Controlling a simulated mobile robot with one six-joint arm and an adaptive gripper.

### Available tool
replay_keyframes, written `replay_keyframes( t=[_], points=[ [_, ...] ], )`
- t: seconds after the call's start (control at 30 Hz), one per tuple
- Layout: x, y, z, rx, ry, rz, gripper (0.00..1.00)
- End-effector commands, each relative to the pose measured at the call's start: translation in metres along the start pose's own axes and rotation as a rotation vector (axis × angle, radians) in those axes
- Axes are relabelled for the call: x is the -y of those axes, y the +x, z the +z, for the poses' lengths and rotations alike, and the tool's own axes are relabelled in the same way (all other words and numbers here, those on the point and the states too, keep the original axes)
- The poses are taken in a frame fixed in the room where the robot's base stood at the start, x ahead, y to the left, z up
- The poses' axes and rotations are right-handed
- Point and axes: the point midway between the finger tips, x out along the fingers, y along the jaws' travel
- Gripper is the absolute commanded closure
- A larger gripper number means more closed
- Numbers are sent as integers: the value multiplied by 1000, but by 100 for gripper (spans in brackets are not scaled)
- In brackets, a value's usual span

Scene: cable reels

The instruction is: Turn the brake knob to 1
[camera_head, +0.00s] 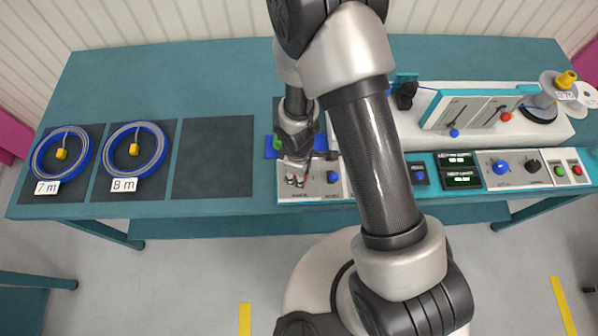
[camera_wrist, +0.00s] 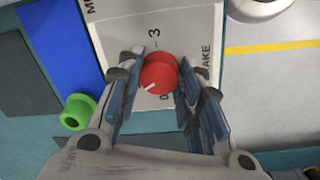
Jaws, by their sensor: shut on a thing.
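The red brake knob (camera_wrist: 160,74) sits on a light panel (camera_wrist: 120,35), with part of the word BRAKE printed to its right in the wrist view. A white pointer mark on the knob points to the lower left in that view, away from the printed 3. Another character below the knob is partly hidden, and I cannot read a 1. My gripper (camera_wrist: 158,80) is shut on the knob, with one finger on each side. In the head view my gripper (camera_head: 295,178) is down at the panel's left end and mostly covers the knob.
A blue knob (camera_head: 333,177) is close to the right of my gripper. A green ring-shaped part (camera_wrist: 78,111) and a blue surface (camera_wrist: 50,50) lie behind the panel. Two cable coils (camera_head: 61,153) are on dark mats at the left. An empty mat (camera_head: 213,155) lies between.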

Motion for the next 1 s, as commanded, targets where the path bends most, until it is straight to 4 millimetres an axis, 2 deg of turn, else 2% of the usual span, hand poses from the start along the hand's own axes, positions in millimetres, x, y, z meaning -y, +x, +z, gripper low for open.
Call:
replay_keyframes(
  t=[0.1, 0.13, 0.4, 0.77, 0.87, 1.0],
  points=[
    [0, 0, 0, 0, 1, 0, 90],
    [0, 0, 0, 0, 1, 0, 65],
    [0, 0, 0, 0, 1, 0, 47],
    [0, -2, 0, 0, 2, 1, 46],
    [-1, -8, 0, 0, 3, 3, 46],
    [-1, -27, -1, -4, 3, 4, 46]
  ],
)
